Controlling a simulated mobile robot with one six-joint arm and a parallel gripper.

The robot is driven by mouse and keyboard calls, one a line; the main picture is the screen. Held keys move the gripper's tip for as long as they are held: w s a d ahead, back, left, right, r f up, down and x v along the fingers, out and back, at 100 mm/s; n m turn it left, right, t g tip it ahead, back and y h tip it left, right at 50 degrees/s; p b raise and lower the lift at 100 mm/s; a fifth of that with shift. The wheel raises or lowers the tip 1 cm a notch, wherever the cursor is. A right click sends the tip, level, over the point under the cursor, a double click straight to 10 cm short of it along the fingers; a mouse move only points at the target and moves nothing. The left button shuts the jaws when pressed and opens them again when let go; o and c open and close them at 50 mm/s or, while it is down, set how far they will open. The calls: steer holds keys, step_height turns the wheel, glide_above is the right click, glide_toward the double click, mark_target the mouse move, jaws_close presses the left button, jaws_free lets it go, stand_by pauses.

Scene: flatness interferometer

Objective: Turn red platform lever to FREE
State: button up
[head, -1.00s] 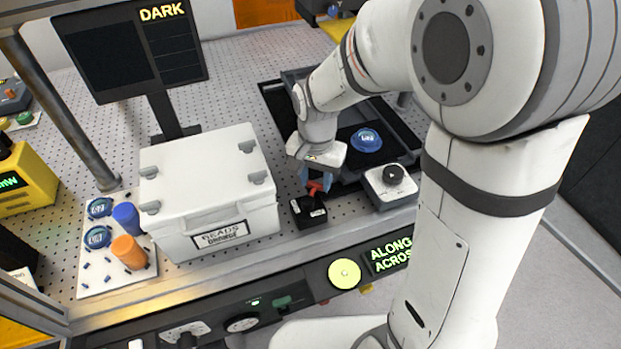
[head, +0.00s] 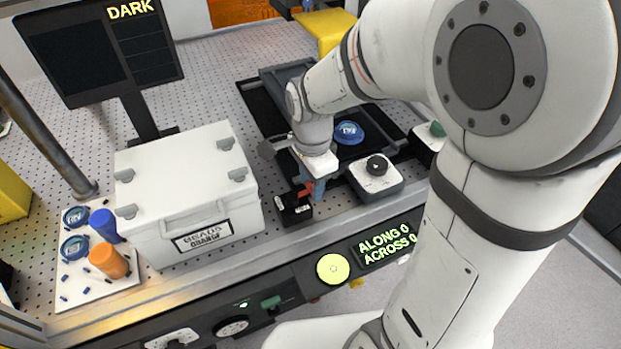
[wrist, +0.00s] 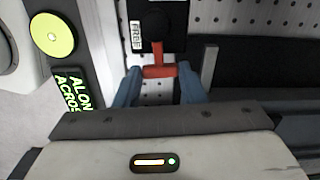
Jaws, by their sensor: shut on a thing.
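The red lever (head: 304,189) stands on a small black block (head: 292,211) at the front of the perforated bench. My gripper (head: 318,187) is beside the block on its right, with its blue fingers at the lever. In the wrist view the red lever (wrist: 159,70) reaches out from the black block (wrist: 158,35) between the two fingertips of my gripper (wrist: 160,78), which is shut on its end. A white FREE label (wrist: 137,36) shows on the block's left side there. Any other label is hidden or too small to read.
A white lidded box (head: 190,190) stands close on the left. A white block with a black knob (head: 376,175) is close on the right. A blue round piece (head: 348,132) lies behind. The lit ALONG/ACROSS display (head: 388,243) is on the front panel.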

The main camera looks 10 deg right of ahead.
steer(key=shift+s+m, duration=0.1)
steer(key=shift+m, duration=0.2)
steer(key=o, duration=1)
step_height(320, 180, up, 8)
steer(key=shift+f, duration=0.1)
stand_by(0.5)
steer(key=s+d+n+t, duration=0.1)
steer(key=s+d+n, duration=0.2)
steer(key=n, duration=0.1)
steer(key=s+d+n+t, duration=0.1)
steer(key=s+d+n, duration=0.2)
steer(key=n, duration=0.2)
steer(key=s+d+n+t, duration=0.1)
steer(key=s+d+n, duration=0.2)
steer(key=s+n, duration=0.1)
steer(key=shift+n, duration=0.5)
